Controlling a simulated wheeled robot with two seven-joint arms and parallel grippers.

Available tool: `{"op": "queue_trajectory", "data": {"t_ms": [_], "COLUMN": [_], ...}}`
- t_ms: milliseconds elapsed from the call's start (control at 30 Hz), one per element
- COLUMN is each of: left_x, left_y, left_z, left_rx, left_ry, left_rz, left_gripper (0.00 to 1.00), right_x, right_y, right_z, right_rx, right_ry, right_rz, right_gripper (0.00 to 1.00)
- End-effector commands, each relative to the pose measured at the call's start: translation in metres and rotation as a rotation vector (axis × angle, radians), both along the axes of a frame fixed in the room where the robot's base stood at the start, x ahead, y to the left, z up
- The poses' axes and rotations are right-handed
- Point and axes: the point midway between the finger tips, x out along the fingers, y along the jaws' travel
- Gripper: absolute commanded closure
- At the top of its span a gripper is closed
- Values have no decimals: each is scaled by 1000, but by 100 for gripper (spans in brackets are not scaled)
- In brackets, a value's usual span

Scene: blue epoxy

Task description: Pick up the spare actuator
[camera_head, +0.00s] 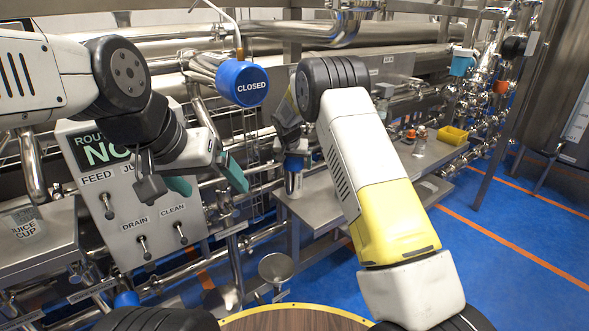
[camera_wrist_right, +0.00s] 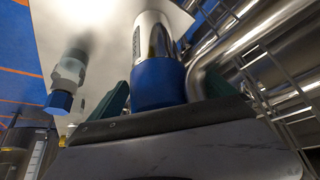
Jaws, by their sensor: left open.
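A steel cylinder with a blue end (camera_head: 293,181), which looks like the spare actuator, stands upright on the steel bench. My right gripper (camera_head: 291,148) is just above it, pointing down, with its fingers mostly hidden. In the right wrist view the blue end (camera_wrist_right: 157,84) lies between the green finger pads of my right gripper (camera_wrist_right: 153,95). Both pads are very close to it, and I cannot tell whether they press on it. My left gripper (camera_head: 206,179) is open and empty in front of the control panel.
The control panel (camera_head: 130,195) has several switches. A yellow bin (camera_head: 453,135) and small bottles (camera_head: 420,140) stand further along the bench (camera_head: 330,205). Pipes run behind. A blue-tipped fitting (camera_wrist_right: 64,85) is beside the cylinder.

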Motion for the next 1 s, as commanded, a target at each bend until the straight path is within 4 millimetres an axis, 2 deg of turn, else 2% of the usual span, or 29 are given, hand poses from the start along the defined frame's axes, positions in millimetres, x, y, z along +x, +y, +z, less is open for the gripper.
{"op": "queue_trajectory", "data": {"t_ms": [33, 67, 467, 1000], "left_x": [0, 0, 0, 0], "left_y": [0, 0, 0, 0], "left_z": [0, 0, 0, 0], "left_rx": [0, 0, 0, 0], "left_ry": [0, 0, 0, 0], "left_rz": [0, 0, 0, 0], "left_gripper": [12, 12, 12, 12], "right_x": [0, 0, 0, 1], "right_y": [0, 0, 0, -3], "right_z": [0, 0, 0, 2], "right_rx": [0, 0, -1, 0], "right_ry": [1, 1, 2, -1], "right_rz": [0, 0, 0, 0], "right_gripper": [16, 22, 100, 100]}}
